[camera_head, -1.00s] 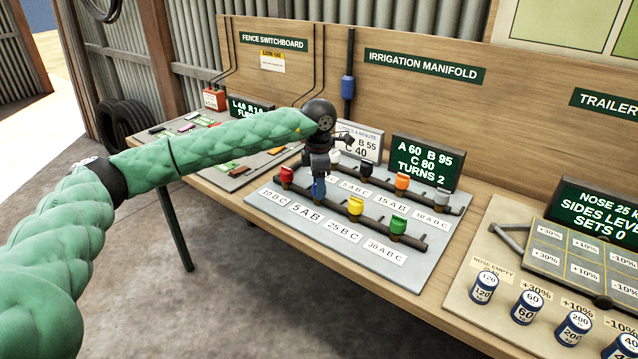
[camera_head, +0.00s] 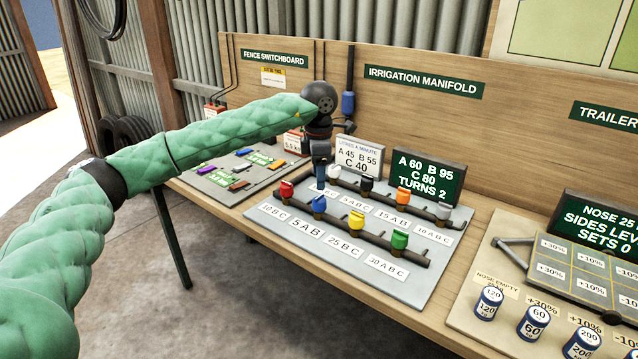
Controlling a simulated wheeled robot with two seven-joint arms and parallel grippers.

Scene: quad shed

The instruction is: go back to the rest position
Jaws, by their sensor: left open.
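My left gripper (camera_head: 321,178) is at the end of my green-sleeved left arm, pointing down above the back left of the irrigation manifold board (camera_head: 400,282). It is open, and I see nothing held in it. The manifold's front pipe carries red (camera_head: 286,189), blue (camera_head: 319,204), yellow (camera_head: 356,220) and green (camera_head: 399,240) valve knobs. The back pipe shows black (camera_head: 367,184), orange (camera_head: 402,197) and grey (camera_head: 444,212) knobs. The gripper partly hides the back pipe's left end. My right gripper is not in view.
The fence switchboard panel (camera_head: 212,180) lies to the left. The trailer board (camera_head: 468,290) with blue-and-white weights (camera_head: 489,302) is at the right. Floor at the lower left is clear.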

